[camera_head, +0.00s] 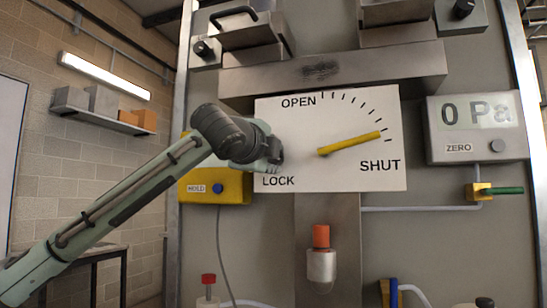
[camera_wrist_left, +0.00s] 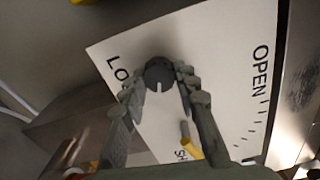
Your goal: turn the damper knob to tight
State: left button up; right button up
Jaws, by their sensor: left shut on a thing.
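My left gripper (camera_head: 270,154) comes in from the left to the white plate (camera_head: 345,110) marked OPEN, SHUT and LOCK. In the left wrist view, its two fingers are closed on the sides of a dark round knob (camera_wrist_left: 158,70) near the LOCK lettering. A pale line on the knob points toward the bottom of that view. In the head view, the gripper and wrist largely hide the knob. The yellow pointer handle (camera_head: 350,143) on the plate points right and slightly up, just above SHUT. No "tight" mark is readable. My right gripper is not in view.
A gauge (camera_head: 475,125) reading 0 Pa is at the right of the panel. A yellow HOLD box (camera_head: 225,188) with a blue button sits just below my forearm. An orange-capped fitting (camera_head: 321,240) is below the plate. Metal ductwork (camera_head: 330,70) juts out above it.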

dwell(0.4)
pick_arm(q)
jog(key=o, duration=1.2)
jog(key=shift+c, duration=0.2)
jog(key=shift+s, duration=0.15)
jog(key=v, duration=1.2)
